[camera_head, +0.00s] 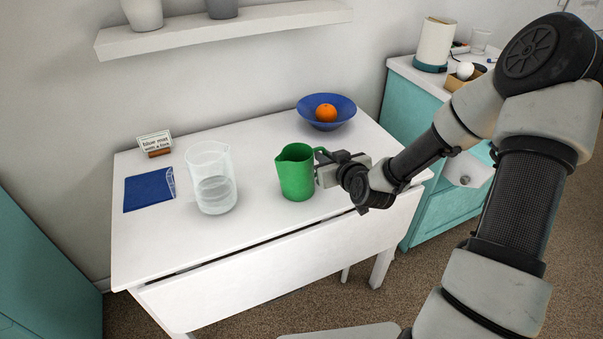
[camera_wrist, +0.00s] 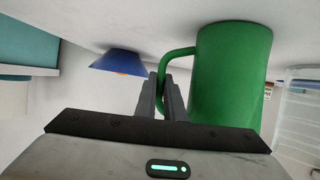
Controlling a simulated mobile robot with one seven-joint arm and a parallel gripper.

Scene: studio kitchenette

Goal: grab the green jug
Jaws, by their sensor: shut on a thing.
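The green jug (camera_head: 295,174) stands upright on the white table, right of the glass beaker. Its handle (camera_head: 322,155) points right, toward my gripper. In the wrist view the jug (camera_wrist: 230,75) fills the right of the middle, upside down, with its handle (camera_wrist: 166,62) to the left. My gripper (camera_head: 325,172) is at the handle side of the jug. In the wrist view the fingers of my gripper (camera_wrist: 168,88) are close together on the handle. The jug looks to rest on the table.
A clear beaker (camera_head: 213,180) with liquid stands left of the jug. A blue bowl (camera_head: 345,109) with an orange (camera_head: 326,113) is behind. A teal cabinet (camera_head: 440,215) stands at the right.

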